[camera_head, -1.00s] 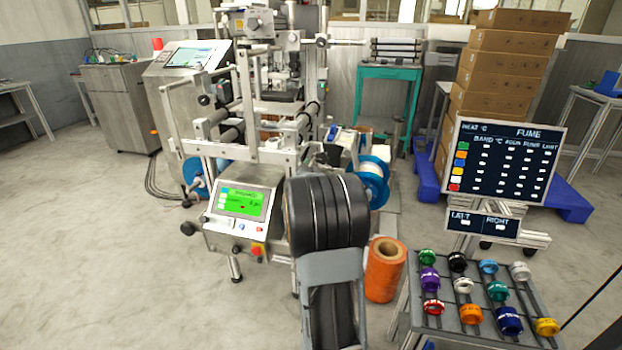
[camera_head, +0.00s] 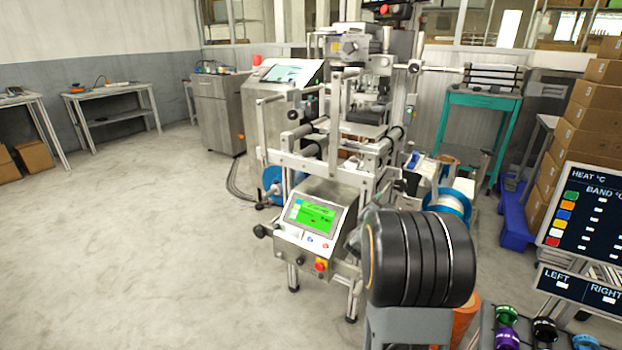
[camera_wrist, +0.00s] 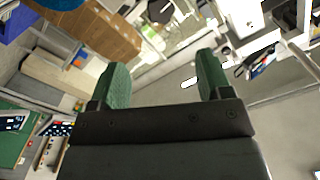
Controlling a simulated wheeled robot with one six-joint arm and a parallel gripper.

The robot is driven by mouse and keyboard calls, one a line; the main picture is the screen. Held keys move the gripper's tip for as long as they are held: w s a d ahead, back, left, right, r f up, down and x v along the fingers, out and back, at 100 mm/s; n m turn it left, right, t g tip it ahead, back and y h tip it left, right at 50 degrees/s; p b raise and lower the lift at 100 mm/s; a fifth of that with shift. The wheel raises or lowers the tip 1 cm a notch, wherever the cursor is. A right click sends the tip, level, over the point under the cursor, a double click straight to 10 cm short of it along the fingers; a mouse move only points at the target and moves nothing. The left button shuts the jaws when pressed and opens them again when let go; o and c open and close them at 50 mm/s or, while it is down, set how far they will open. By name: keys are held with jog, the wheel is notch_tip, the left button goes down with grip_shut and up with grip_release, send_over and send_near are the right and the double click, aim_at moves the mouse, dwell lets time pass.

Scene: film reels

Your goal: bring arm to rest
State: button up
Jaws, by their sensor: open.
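My gripper (camera_wrist: 161,80) shows in the wrist view with two green-padded fingers held wide apart. Nothing is between them. In the head view my dark arm segment (camera_head: 420,258) stands at the lower right, and the gripper itself is hidden there. Several coloured film reels sit on a grey table at the lower right corner, cut by the frame: a green one (camera_head: 507,315), a black one (camera_head: 544,330) and a purple one (camera_head: 507,340).
A machine with a green screen (camera_head: 311,216) stands just behind my arm. An orange roll (camera_head: 465,318) is partly hidden behind the arm. A display board (camera_head: 590,215) and stacked boxes (camera_head: 585,150) are at right. Open floor lies at left.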

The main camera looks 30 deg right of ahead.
jog(key=a+r+n+t+y+p, duration=0.1)
jog(key=a+r+n+y+p, duration=0.45)
jog(key=a+r+p, duration=0.45)
jog(key=a+r+n+y+p, duration=0.5)
jog(key=a+r+y+p, duration=0.25)
jog(key=a, duration=0.55)
jog(key=s+a+r+n+g+y+p, duration=0.1)
jog(key=s+a+r+n+g+p, duration=0.2)
jog(key=s, duration=0.5)
jog(key=s+a+r+n+g+y+p, duration=0.1)
jog(key=s+a+r+n+g+p, duration=0.3)
jog(key=s+a+p, duration=0.3)
jog(key=s+p, duration=0.1)
jog(key=p, duration=0.1)
jog(key=shift+s+a+r+p, duration=0.15)
jog(key=shift+a+r+p, duration=0.15)
jog(key=shift+r, duration=0.1)
